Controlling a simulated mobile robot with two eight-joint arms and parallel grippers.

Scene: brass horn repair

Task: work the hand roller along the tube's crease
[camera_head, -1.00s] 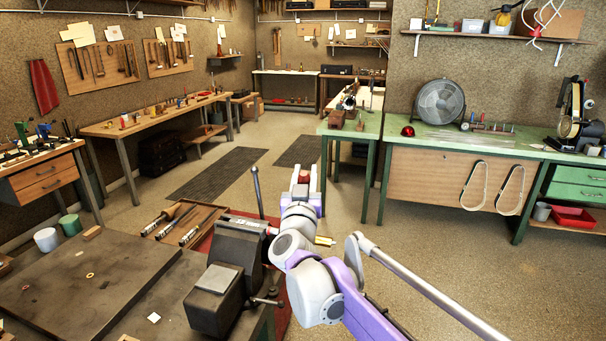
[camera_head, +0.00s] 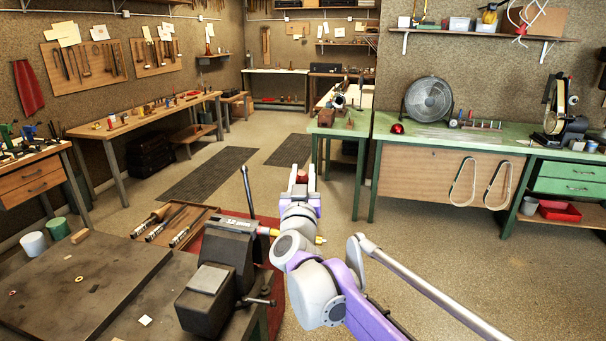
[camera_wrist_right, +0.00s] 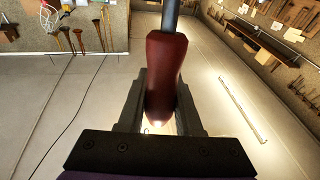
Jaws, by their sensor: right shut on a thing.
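My right gripper (camera_head: 302,180) reaches forward near the middle of the head view. It is shut on a dark red handle (camera_wrist_right: 166,75), likely the hand roller's. A grey shaft (camera_wrist_right: 171,15) runs out of the handle's far end; the roller's working end is out of frame. A yellow brass piece, likely the tube (camera_head: 267,231), sticks out of the dark bench vise (camera_head: 228,248) towards my right arm. My arm hides its middle, and its far end shows just right of the wrist. The crease cannot be made out. My left gripper is not in view.
The vise stands on a dark bench (camera_head: 75,290) at front left, with its lever (camera_head: 247,190) rising beside my arm. A wooden tray (camera_head: 175,224) of tools lies behind it. A green bench (camera_head: 450,137) with a fan stands at right. The floor ahead is open.

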